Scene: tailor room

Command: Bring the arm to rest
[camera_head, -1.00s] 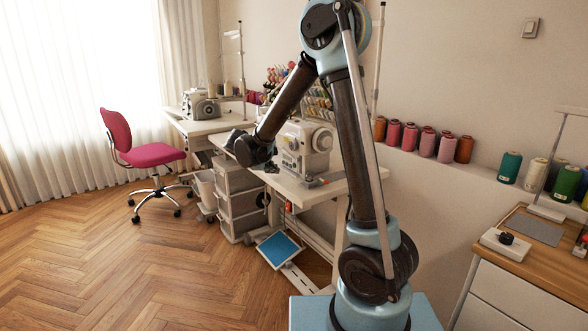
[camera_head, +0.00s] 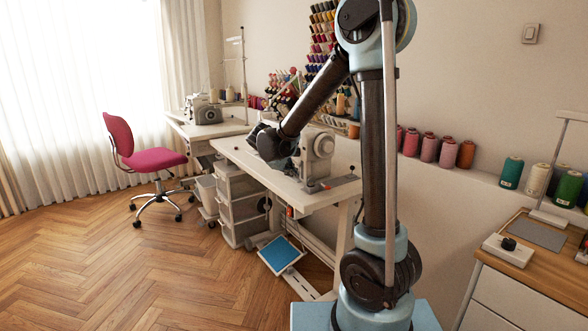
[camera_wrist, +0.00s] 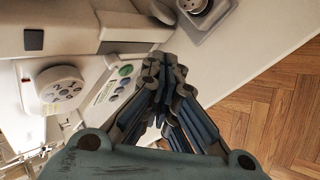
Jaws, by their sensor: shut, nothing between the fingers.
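My arm stands in the middle of the head view, its upper link nearly upright and its forearm slanting down to the left. Its wrist end is in front of the white sewing machine (camera_head: 318,148) on the white table (camera_head: 235,150). My gripper (camera_wrist: 165,68) shows in the wrist view, with its fingers together and nothing between them. In the head view the gripper is small and partly hidden by the wrist. In the wrist view the sewing machine's dial (camera_wrist: 60,88) and button panel (camera_wrist: 113,88) lie left of the fingers. I cannot tell the exact gap to them.
A pink chair (camera_head: 148,158) stands at the left on open wooden floor (camera_head: 120,255). Drawers (camera_head: 240,205) and a blue pedal (camera_head: 281,253) are below the table. Thread spools (camera_head: 447,152) line the wall ledge. A wooden-topped cabinet (camera_head: 545,262) is at the right.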

